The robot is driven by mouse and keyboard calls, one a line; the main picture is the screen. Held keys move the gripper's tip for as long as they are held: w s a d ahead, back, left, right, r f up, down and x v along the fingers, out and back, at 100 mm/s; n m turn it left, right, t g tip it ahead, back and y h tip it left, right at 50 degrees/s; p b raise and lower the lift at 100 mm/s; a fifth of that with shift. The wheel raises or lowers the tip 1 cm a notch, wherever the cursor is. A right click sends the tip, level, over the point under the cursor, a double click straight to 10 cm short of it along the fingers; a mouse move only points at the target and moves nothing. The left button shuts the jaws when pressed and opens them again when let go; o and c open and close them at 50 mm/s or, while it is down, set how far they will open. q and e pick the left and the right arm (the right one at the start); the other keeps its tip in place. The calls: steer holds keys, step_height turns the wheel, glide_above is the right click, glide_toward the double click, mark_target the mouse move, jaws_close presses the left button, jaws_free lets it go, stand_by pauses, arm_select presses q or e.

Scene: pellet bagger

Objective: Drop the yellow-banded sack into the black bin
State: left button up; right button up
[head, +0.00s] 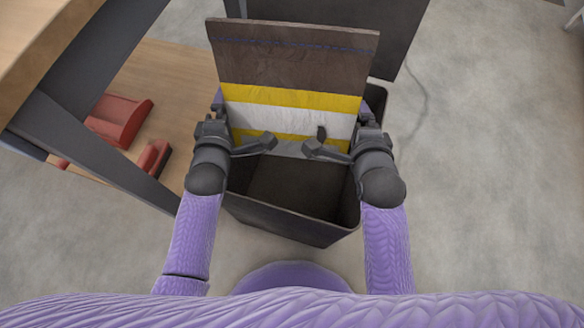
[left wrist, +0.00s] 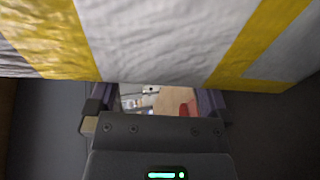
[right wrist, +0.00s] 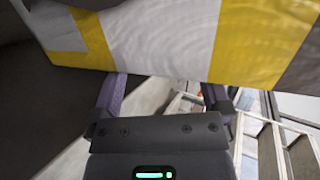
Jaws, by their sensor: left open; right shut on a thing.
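The sack (head: 295,65) is brown with yellow and white bands. It stands upright between my two grippers, over the rear part of the black bin (head: 285,222). The bin's open mouth shows in front of the sack, and its visible inside looks empty. My left gripper (head: 218,100) is open at the sack's left side. In the left wrist view the bands (left wrist: 150,40) cross just beyond its spread fingers. My right gripper (head: 366,106) is shut on the sack's right side, and the bands (right wrist: 180,40) fill the top of the right wrist view. The sack's bottom edge is partly hidden.
A wooden table (head: 40,45) with dark legs stands at the left. Red objects (head: 120,120) lie on a lower wooden surface beside the bin. A dark upright panel (head: 400,35) stands behind the sack. The grey floor at the right is clear except for a thin cable.

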arm_select(q)
steer(key=p+v, duration=0.6)
steer(key=v, duration=0.5)
steer(key=shift+s, duration=0.35)
arm_select(e)
step_height(320, 180, up, 9)
steer(key=shift+w+a+t, duration=0.25)
steer(key=shift+t, duration=0.15)
arm_select(q)
steer(key=shift+d, duration=0.1)
arm_select(e)
steer(key=shift+s, duration=0.1)
